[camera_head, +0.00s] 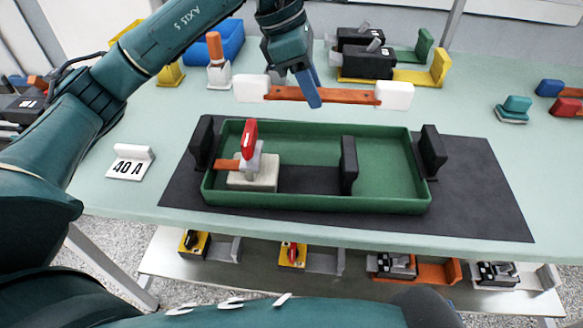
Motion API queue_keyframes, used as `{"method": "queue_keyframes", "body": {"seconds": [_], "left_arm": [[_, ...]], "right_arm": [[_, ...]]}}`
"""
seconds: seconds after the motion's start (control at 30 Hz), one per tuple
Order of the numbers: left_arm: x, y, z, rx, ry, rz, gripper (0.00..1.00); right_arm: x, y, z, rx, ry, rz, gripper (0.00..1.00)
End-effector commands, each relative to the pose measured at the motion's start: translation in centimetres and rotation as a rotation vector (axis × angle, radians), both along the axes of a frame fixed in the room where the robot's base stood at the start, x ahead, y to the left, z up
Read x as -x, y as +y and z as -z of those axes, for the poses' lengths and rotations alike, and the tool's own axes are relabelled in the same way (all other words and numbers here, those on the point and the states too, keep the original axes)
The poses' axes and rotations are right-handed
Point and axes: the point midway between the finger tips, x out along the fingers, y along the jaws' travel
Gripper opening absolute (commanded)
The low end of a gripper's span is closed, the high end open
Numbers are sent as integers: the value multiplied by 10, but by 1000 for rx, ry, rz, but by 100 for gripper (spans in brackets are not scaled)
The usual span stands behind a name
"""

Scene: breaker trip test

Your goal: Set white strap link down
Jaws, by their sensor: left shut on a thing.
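The strap link (340,96) is a copper-orange bar with a white block at each end. It lies level across the camera_head view, just beyond the back edge of the green tray (318,204). My left gripper (309,92) comes down from above and is shut on the bar near its middle. The blue fingers hide a short part of the bar. I cannot tell whether the link touches the table or hangs above it. My right gripper is not in view.
The tray sits on a dark mat (480,200) between black uprights and holds a red-handled switch (249,140) on a pale block. A "40 A" sign (130,163) stands left. Fixtures (370,60) stand close behind the link.

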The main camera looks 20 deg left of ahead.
Motion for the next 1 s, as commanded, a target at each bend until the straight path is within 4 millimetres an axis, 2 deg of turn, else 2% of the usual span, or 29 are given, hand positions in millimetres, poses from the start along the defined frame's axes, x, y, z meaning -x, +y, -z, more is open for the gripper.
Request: {"method": "queue_keyframes", "body": {"seconds": [0.13, 0.4, 0.63, 0.8, 1.0], "left_arm": [[-1, 0, 5, 0, 0, -16, 0], [0, 0, 53, 0, 2, -18, 0], [-1, 0, 71, 0, 1, -18, 0], [-1, 0, 95, 0, 1, -18, 0], [-1, 0, 100, 0, 0, -17, 0]], "right_arm": [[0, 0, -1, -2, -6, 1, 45], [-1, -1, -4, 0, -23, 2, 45], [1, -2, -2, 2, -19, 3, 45], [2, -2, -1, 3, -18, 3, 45], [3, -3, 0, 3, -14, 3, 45]]}}
